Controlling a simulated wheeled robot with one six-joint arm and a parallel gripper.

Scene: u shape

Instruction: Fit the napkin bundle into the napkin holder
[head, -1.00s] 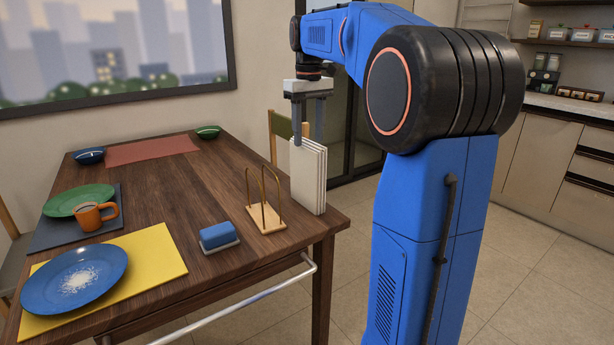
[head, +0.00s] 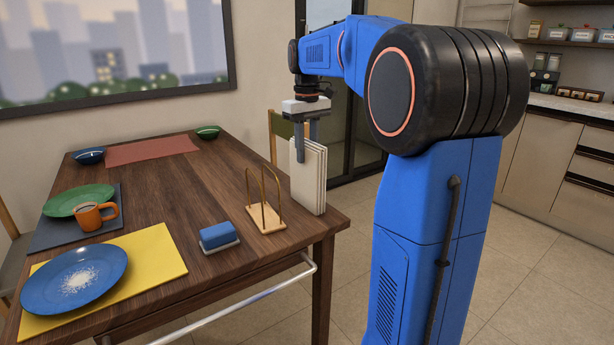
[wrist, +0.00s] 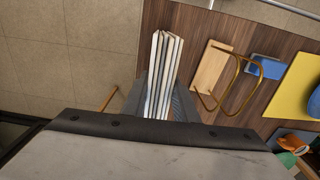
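The napkin bundle (head: 308,182) is a stack of upright white sheets near the right edge of the table. My gripper (head: 307,148) points down over its top, one finger on each side. In the wrist view, the bundle (wrist: 165,68) sits between both fingers (wrist: 160,105), which look pressed against it, so the gripper appears shut on it. The bundle looks upright, at table level. The napkin holder (head: 266,220) has a light wooden base with gold wire hoops. It stands just left of the bundle, apart from it, and also shows in the wrist view (wrist: 210,72).
A blue butter dish (head: 219,236) lies left of the holder. A yellow mat (head: 160,262) with a blue plate (head: 72,278), an orange mug (head: 95,217) and a green plate (head: 78,200) are farther left. The table (head: 215,185) is bare behind the holder.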

